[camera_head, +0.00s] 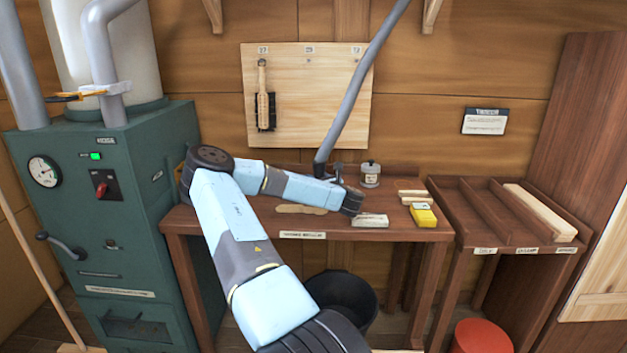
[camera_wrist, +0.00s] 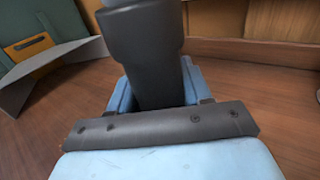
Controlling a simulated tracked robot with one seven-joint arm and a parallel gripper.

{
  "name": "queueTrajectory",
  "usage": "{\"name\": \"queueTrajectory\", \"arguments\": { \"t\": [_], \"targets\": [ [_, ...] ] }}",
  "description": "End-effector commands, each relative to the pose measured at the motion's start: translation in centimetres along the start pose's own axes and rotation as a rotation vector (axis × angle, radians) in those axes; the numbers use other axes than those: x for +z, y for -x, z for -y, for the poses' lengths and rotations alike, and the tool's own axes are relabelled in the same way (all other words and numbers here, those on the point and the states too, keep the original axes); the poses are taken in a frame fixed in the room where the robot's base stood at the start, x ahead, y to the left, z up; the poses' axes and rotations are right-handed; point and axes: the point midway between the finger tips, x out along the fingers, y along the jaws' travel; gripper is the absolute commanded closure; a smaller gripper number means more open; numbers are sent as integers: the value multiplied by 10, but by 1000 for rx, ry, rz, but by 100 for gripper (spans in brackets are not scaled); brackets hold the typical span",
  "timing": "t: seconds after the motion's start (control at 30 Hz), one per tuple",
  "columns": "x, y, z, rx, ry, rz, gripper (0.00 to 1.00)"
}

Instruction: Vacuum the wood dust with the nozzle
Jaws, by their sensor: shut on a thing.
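My gripper (camera_wrist: 156,92) is shut on the dark nozzle (camera_wrist: 145,45), which stands between its blue fingers in the wrist view. In the head view my arm reaches across the brown bench, and its end hides most of the grip. A grey hose (camera_head: 353,98) comes down from the top of the picture to the nozzle, behind my wrist. A pale tan patch (camera_head: 300,209), perhaps the wood dust, lies on the bench top just below my forearm. I cannot make out dust grains in the wrist view.
The bench (camera_head: 250,226) also holds a pale block (camera_head: 370,220), a yellow item (camera_head: 423,215) and a small jar (camera_head: 370,174). A green machine (camera_head: 130,200) stands left. A slotted rack (camera_head: 475,215) stands right. A black bucket (camera_head: 343,294) is below.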

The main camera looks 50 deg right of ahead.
Motion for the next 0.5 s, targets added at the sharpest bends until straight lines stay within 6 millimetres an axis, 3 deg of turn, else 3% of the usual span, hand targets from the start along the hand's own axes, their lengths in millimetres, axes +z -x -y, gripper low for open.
{"name": "queueTrajectory", "arguments": {
  "t": [0.5],
  "targets": [
    [1, 11, 16, 0, 0, 1, 89]
  ]
}}
